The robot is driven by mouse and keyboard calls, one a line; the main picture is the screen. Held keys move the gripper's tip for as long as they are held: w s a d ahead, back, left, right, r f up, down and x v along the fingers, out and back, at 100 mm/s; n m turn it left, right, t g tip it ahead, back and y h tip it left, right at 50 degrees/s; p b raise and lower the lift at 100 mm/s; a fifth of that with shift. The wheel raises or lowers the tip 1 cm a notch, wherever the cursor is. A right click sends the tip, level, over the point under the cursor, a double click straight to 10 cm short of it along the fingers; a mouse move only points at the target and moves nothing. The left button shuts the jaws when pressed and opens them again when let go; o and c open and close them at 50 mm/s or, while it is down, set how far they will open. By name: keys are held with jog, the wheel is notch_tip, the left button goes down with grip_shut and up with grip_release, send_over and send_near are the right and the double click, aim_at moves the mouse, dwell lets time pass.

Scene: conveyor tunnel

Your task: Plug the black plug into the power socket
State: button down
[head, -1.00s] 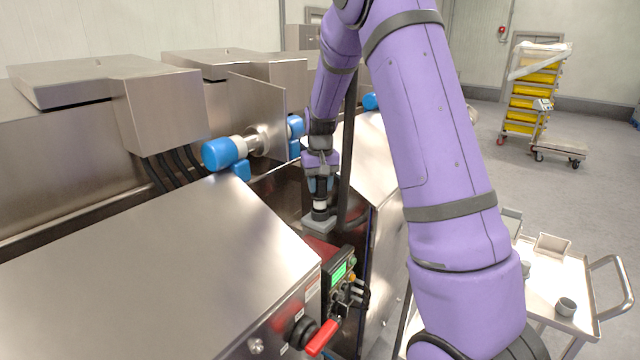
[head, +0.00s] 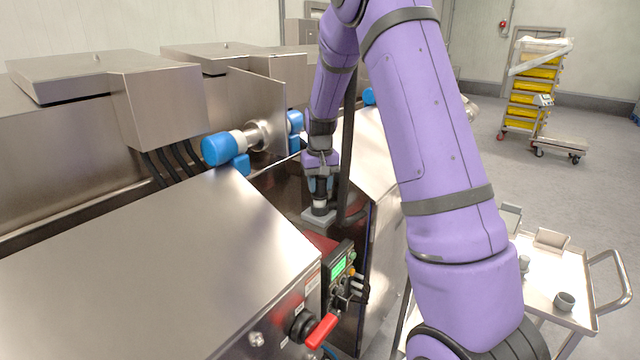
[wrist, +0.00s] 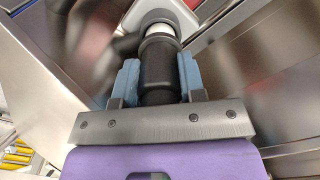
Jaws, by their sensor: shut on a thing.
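My gripper (head: 319,187) is shut on the black plug (wrist: 160,68), with a blue finger pad on each side of it in the wrist view. In the head view the black plug (head: 319,209) points down, its lower end at the top of the grey power socket (head: 318,219). In the wrist view a white ring shows between the plug's far end and the light socket housing (wrist: 181,18). The plug looks in line with the socket and at least very close to it. I cannot tell how deep it sits, as the mating faces are hidden.
Steel machine housings (head: 150,265) stand left of the socket. A control panel (head: 338,275) with a green screen and a red handle (head: 321,331) is in front. A dark vertical post or cable (head: 347,150) runs close beside my gripper. A cart (head: 540,285) stands at right.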

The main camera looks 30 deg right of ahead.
jog(key=shift+s+a+f, duration=0.15)
jog(key=shift+s+f, duration=0.1)
jog(key=shift+f, duration=0.2)
dwell(0.5)
jog(key=c, duration=0.6)
grip_release()
jog(key=r, duration=1.1)
jog(key=shift+w+r, duration=0.2)
jog(key=shift+r, duration=0.1)
